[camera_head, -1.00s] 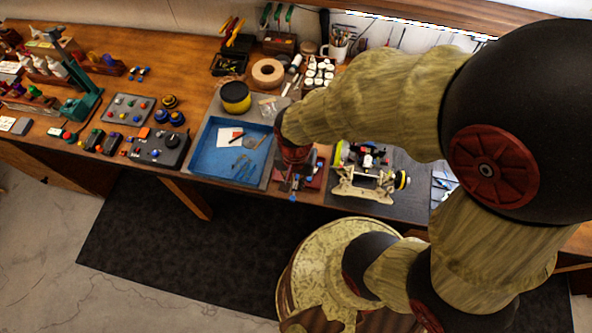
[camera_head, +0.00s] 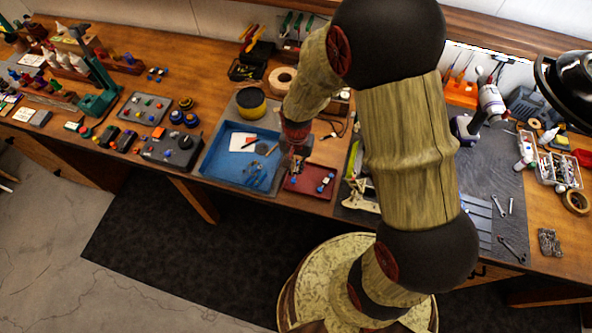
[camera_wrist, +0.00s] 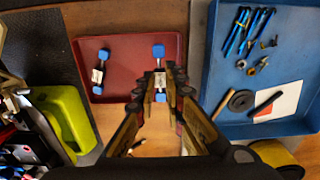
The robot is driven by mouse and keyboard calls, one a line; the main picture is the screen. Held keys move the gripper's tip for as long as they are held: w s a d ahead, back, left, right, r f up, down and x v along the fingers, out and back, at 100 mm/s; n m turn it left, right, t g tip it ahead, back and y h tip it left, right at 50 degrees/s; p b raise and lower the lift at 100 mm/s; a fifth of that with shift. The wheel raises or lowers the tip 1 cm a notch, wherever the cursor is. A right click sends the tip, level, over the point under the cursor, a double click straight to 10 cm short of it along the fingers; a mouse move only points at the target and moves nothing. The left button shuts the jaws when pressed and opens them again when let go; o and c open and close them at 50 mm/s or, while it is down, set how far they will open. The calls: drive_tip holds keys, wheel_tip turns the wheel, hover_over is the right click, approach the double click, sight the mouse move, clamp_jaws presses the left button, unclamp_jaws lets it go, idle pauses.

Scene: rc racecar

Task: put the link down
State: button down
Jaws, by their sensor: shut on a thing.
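My gripper (camera_wrist: 161,80) is shut on a link, a short bar with blue ends (camera_wrist: 159,51) and a pale middle between my fingertips. In the wrist view the held link appears over the right part of the red tray (camera_wrist: 126,45); I cannot tell whether it touches the tray floor. A second link (camera_wrist: 99,73) of the same look lies in the tray to the left, roughly parallel to it. In the head view my gripper (camera_head: 294,153) is above the red tray (camera_head: 304,188), with my arm hiding part of it.
The blue tray (camera_head: 222,170) stands just left of the red tray in the head view and holds several blue-handled pieces, a black ring and a white paper. A yellow-green car part (camera_wrist: 66,118) is close on the other side. A yellow-and-black round container (camera_head: 251,103) stands behind the blue tray.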

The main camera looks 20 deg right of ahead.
sight(296, 168)
drive_tip(key=shift+w+f, duration=0.3)
drive_tip(key=shift+f, duration=1.55)
drive_tip(key=shift+f+b, duration=0.25)
drive_tip(key=shift+b, duration=0.05)
drive_tip(key=c, duration=2.1)
unclamp_jaws()
drive_tip(key=shift+c, duration=0.2)
drive_tip(key=shift+r, duration=0.1)
